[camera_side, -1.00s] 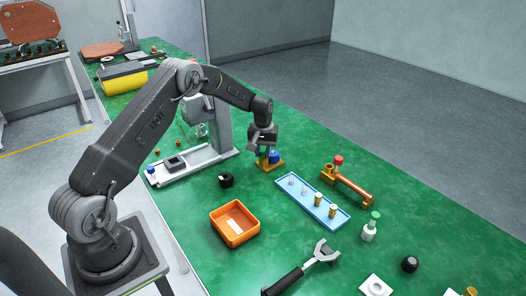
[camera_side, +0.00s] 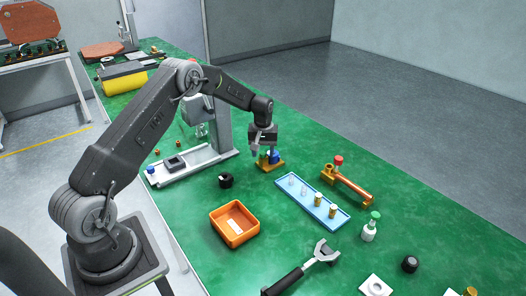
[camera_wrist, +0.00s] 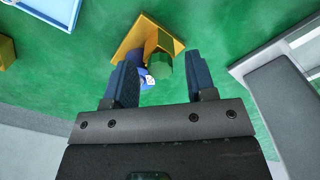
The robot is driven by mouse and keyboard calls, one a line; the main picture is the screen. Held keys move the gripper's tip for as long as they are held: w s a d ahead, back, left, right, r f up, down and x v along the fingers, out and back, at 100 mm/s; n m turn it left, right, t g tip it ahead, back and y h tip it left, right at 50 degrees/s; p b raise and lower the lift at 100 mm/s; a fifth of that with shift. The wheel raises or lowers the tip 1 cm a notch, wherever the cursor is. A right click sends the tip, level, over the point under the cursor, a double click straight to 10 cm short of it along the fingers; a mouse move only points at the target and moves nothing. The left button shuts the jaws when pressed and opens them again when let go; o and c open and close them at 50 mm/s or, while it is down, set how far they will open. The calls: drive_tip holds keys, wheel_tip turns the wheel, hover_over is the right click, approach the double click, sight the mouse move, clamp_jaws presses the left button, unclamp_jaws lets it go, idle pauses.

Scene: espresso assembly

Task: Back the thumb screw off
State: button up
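A brass-coloured fixture (camera_side: 268,166) sits on the green bench below my gripper (camera_side: 263,151). A blue part (camera_side: 275,157) shows on it beside the fingers. I cannot tell which of these is the thumb screw. In the wrist view my gripper (camera_wrist: 160,72) is open, its two dark blue fingers apart on either side of these parts. Contact is not visible.
A light blue tray (camera_side: 292,202) with small cylinders lies right of the fixture, and a brass part with a red knob (camera_side: 338,160) beyond it. A grey stand (camera_side: 222,125) rises to the left.

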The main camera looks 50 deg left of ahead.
sight(263, 153)
wheel_tip(263, 153, up, 14)
idle(0.7)
drive_tip(key=s+d+r+m+t, duration=0.3)
drive_tip(key=s+d+r+m, duration=0.1)
drive_tip(key=s+d+r, duration=1)
drive_tip(key=s+d+m+t, duration=0.1)
drive_tip(key=s+d+m, duration=0.2)
drive_tip(key=s, duration=0.6)
drive_tip(key=s+d+m+t, duration=0.1)
drive_tip(key=s+d+m, duration=0.1)
drive_tip(key=s+d, duration=0.3)
drive_tip(key=s, duration=0.4)
drive_tip(key=shift+s+f+m+t, duration=0.3)
drive_tip(key=shift+s+m, duration=0.1)
